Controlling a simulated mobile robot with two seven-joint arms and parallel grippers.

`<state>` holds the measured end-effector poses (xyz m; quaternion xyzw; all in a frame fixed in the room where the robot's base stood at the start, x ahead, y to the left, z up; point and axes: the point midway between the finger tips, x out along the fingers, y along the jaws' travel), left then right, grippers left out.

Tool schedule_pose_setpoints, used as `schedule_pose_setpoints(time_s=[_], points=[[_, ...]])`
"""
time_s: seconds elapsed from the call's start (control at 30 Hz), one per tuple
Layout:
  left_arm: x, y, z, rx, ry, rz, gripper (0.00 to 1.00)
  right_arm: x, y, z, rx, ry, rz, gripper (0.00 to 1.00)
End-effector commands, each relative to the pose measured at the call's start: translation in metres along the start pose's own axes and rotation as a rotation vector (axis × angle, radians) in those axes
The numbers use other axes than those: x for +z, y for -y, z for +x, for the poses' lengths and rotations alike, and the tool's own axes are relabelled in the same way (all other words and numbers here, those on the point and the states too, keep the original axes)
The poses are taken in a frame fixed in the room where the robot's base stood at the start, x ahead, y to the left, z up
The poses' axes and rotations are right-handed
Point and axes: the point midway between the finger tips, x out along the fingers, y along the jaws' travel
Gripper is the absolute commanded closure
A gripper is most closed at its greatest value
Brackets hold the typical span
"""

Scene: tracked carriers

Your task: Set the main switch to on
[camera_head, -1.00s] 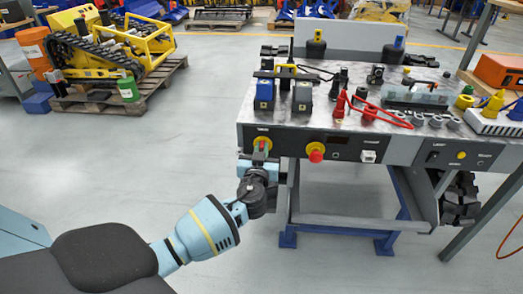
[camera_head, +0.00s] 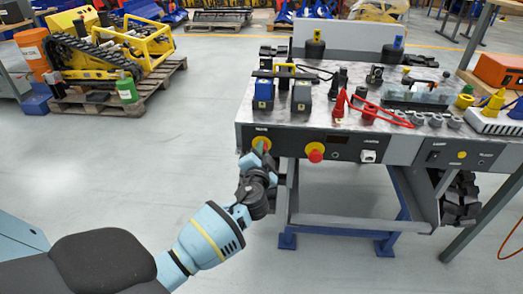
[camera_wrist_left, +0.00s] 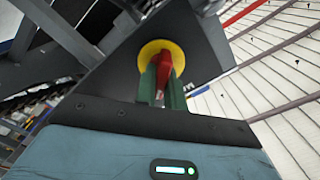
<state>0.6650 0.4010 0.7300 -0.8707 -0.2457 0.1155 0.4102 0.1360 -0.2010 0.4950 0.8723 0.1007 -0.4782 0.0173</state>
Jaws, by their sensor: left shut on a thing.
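The main switch shows as a yellow disc (camera_head: 263,139) with a red handle at the left end of the bench's front panel. In the left wrist view the yellow plate (camera_wrist_left: 177,48) and red handle (camera_wrist_left: 165,66) are close in front of my gripper. My left gripper (camera_head: 259,149) is shut on the red handle; its green fingers (camera_wrist_left: 161,88) stand on both sides of it. In the head view the fingers hide most of the handle. Its on and off markings are not readable. My right gripper is not in view.
A red button on a yellow base (camera_head: 315,152) sits right of the switch on the same panel. The workbench top (camera_head: 345,85) holds several connectors and red cables. A yellow tracked machine (camera_head: 95,50) stands on a pallet at back left. The floor (camera_head: 120,165) between is clear.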

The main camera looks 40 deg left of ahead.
Motion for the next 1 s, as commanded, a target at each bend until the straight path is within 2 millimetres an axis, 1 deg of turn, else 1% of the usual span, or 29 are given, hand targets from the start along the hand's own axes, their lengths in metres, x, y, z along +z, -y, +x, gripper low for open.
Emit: schedule_pose_setpoints(time_s=[0.2,0.5,0.73,1.0], points=[[0.001,-0.001,0.000,0.000,0.002,0.208,1.00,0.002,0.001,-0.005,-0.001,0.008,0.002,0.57],[0.001,-0.003,0.000,0.001,0.002,0.464,1.00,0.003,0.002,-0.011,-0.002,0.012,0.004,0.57],[0.002,-0.004,0.000,0.002,0.002,0.599,1.00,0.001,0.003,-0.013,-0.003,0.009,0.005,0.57],[0.002,-0.005,0.000,0.001,0.002,0.679,1.00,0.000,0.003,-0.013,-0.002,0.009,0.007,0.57]])
